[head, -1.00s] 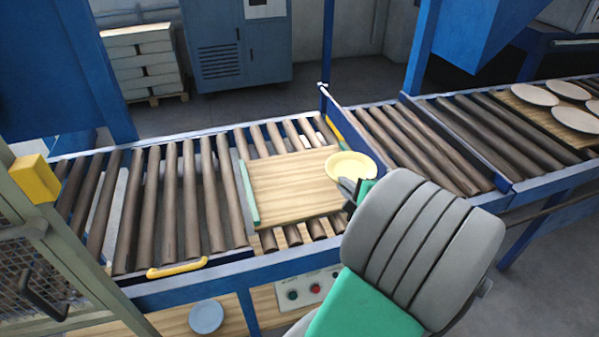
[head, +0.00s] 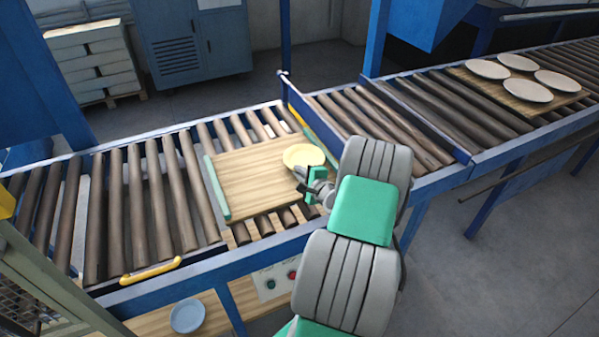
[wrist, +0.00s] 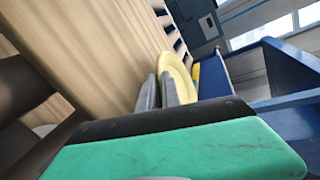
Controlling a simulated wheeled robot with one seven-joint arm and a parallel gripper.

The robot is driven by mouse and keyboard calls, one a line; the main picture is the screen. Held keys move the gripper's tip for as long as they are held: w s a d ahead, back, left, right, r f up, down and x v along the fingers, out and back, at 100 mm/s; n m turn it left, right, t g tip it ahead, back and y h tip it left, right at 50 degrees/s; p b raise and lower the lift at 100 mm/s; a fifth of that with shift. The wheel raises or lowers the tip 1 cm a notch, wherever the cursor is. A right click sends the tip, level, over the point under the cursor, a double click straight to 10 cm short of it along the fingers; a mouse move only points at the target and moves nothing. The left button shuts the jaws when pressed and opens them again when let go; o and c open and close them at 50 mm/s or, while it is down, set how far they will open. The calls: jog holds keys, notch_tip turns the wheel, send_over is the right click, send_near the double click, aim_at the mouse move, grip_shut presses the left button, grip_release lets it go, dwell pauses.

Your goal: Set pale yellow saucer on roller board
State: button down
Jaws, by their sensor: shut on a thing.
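The pale yellow saucer (head: 303,156) is at the right part of the wooden roller board (head: 250,185), which lies on the conveyor rollers. My gripper (head: 303,178) is at the saucer's near edge. In the wrist view the fingers (wrist: 157,92) are shut on the rim of the saucer (wrist: 178,72), with the board (wrist: 95,45) beside it. The saucer looks level in the head view. I cannot tell whether its underside touches the board.
Green strips edge the board at left (head: 216,188) and right. A blue divider (head: 300,100) stands behind it to the right. Another board (head: 530,107) with several pale plates lies far right. A blue plate (head: 187,316) is on a lower wooden shelf (head: 150,325). The board's left part is bare.

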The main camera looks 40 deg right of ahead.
jog(key=c, duration=2)
grip_release()
jog(key=shift+f, duration=0.15)
jog(key=shift+o, duration=1)
